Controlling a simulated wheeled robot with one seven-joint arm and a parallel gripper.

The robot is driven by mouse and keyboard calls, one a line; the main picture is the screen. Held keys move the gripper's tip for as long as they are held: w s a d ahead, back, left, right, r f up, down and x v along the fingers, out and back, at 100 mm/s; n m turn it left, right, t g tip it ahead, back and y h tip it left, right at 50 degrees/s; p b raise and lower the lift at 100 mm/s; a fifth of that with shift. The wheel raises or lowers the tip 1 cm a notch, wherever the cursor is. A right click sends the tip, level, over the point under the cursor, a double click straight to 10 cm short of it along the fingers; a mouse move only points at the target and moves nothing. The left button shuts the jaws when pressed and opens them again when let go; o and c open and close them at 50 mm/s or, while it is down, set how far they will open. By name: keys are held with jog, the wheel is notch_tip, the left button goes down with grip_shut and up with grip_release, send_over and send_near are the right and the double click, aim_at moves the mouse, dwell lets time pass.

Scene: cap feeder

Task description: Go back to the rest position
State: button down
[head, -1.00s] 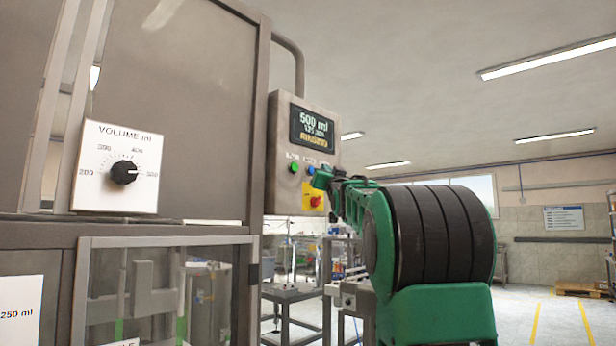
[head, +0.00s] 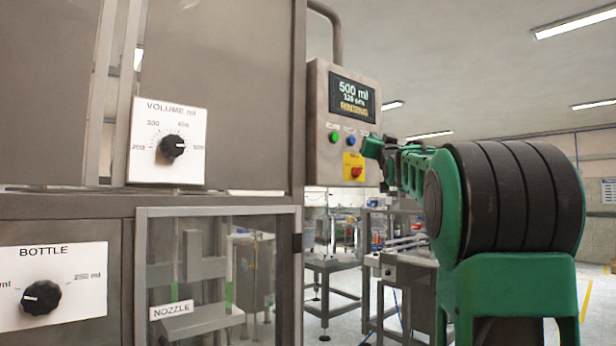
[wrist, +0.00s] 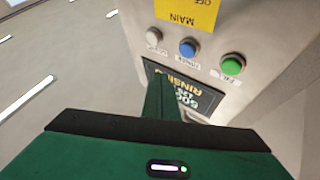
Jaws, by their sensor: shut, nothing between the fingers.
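My gripper (head: 372,147) is shut and empty, at the end of my green arm, by the lower right of the control panel (head: 318,90). It hides the spot of the panel's third button in the head view. In the wrist view the shut green fingers (wrist: 161,98) overlap the display (wrist: 190,95), with the white (wrist: 153,36), blue (wrist: 188,47) and green (wrist: 232,65) buttons beyond the tips. Any contact cannot be told. The display (head: 354,98) reads 500 ml in the head view. Below the buttons is a red knob on a yellow plate (head: 349,160).
The machine cabinet (head: 215,60) fills the left, with a volume dial (head: 172,146) and a bottle dial (head: 42,298). A clear guarded window with a nozzle label (head: 171,309) is below. Metal stands (head: 330,268) are behind the arm. Open floor lies at the right.

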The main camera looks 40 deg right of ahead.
jog(key=s+a+f+g+y, duration=0.2)
jog(key=a+f+g, duration=0.1)
jog(key=f, duration=0.9)
jog(key=s+a+f+g+y, duration=0.2)
jog(key=a+f+g, duration=0.1)
jog(key=f, duration=0.9)
jog(key=s+a+f+g+y, duration=0.2)
jog(key=a+f+g, duration=0.2)
jog(key=f, duration=0.8)
jog(key=s+a+f+n+g+y, duration=0.1)
jog(key=s+a+f+g+y, duration=0.1)
jog(key=s+a+f, duration=0.4)
jog(key=s+a+f+n+g+y, duration=0.1)
jog(key=s+a+f+g+y, duration=0.1)
jog(key=s+a+f+g, duration=0.2)
jog(key=s+a+f+g+y, duration=0.3)
jog(key=s+a+f, duration=0.7)
jog(key=s+f, duration=0.7)
jog(key=shift+s+n+g, duration=0.4)
jog(key=shift+s+g, duration=0.1)
jog(key=shift+s, duration=0.25)
